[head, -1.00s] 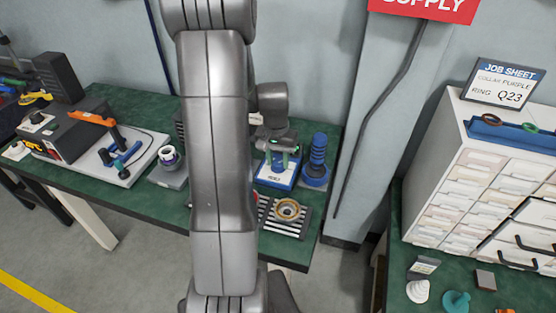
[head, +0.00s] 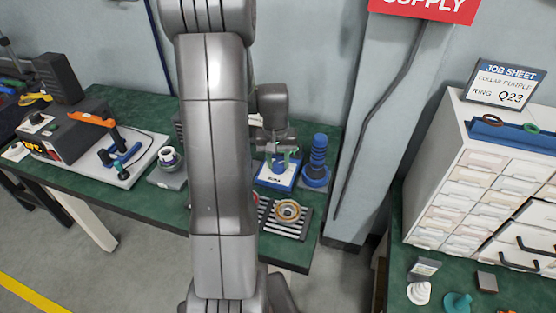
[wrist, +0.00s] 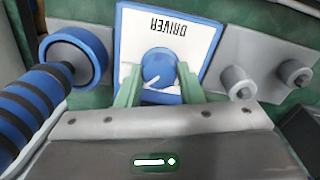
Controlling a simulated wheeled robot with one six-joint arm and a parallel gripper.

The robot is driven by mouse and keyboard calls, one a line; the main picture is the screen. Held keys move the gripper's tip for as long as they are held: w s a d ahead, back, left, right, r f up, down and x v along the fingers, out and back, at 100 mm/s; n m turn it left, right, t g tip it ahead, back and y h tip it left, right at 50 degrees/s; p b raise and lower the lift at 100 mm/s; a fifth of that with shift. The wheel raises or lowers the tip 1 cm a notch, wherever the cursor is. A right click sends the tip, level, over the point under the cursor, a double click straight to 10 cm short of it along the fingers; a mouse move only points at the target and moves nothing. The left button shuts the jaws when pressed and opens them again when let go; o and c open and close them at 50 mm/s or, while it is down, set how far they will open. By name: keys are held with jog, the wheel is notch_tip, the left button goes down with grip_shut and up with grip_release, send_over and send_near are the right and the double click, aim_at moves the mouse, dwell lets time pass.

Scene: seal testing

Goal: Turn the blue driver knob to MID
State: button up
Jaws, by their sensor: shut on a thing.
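The blue driver knob (wrist: 158,68) sits on a blue-edged white panel (wrist: 187,24) marked DRIVER, which appears upside down in the wrist view. A white pointer line on the knob points down and to the left in that view. My gripper (wrist: 158,84) is shut on the knob, with a green finger on each side of it. In the head view my gripper (head: 278,155) is over the blue-edged driver panel (head: 276,181) on the green bench. The MID mark cannot be made out; my gripper hides the panel's lower part in the wrist view.
A blue and black ribbed driver (head: 317,160) stands close to the right of the panel; it is at the left in the wrist view (wrist: 38,100). A striped plate with a brass ring (head: 288,210) lies in front. Two grey posts (wrist: 294,73) stand on the panel's other side.

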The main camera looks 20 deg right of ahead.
aim_at(276, 163)
jog(key=o, duration=1)
jog(key=shift+c, duration=0.2)
notch_tip(276, 163, up, 14)
jog(key=shift+a, duration=0.3)
jog(key=shift+w+f, duration=0.1)
jog(key=shift+f, duration=0.1)
jog(key=f, duration=1.3)
jog(key=shift+d+f, duration=0.3)
jog(key=shift+f, duration=0.1)
jog(key=shift+r, duration=0.2)
